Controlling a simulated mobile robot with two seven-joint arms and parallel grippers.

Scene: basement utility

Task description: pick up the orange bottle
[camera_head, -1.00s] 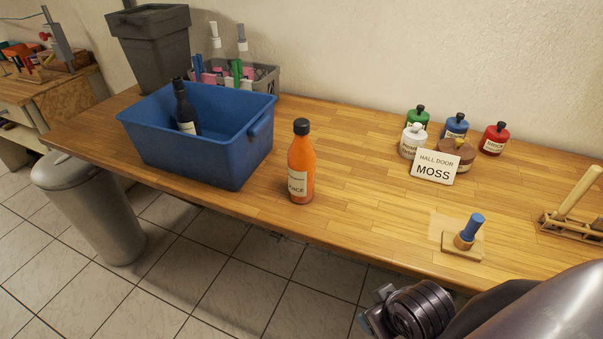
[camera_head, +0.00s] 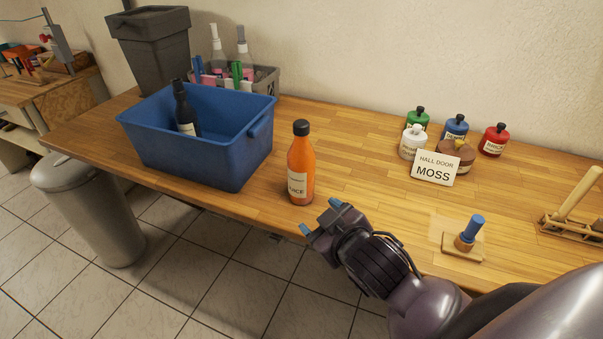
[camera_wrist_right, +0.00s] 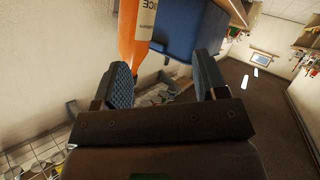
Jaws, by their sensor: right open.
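The orange bottle (camera_head: 300,165) stands upright on the wooden table near its front edge. It has a black cap and a pale label. My right gripper (camera_head: 319,217) is open and empty, just in front of and below the bottle, with its blue-tipped fingers close to the bottle's base but apart from it. My left gripper is not in view.
A blue bin (camera_head: 190,158) holding a dark bottle (camera_head: 184,110) stands left of the orange bottle. A stamp-like tool (camera_head: 468,236) sits near the front edge. The table's middle is clear.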

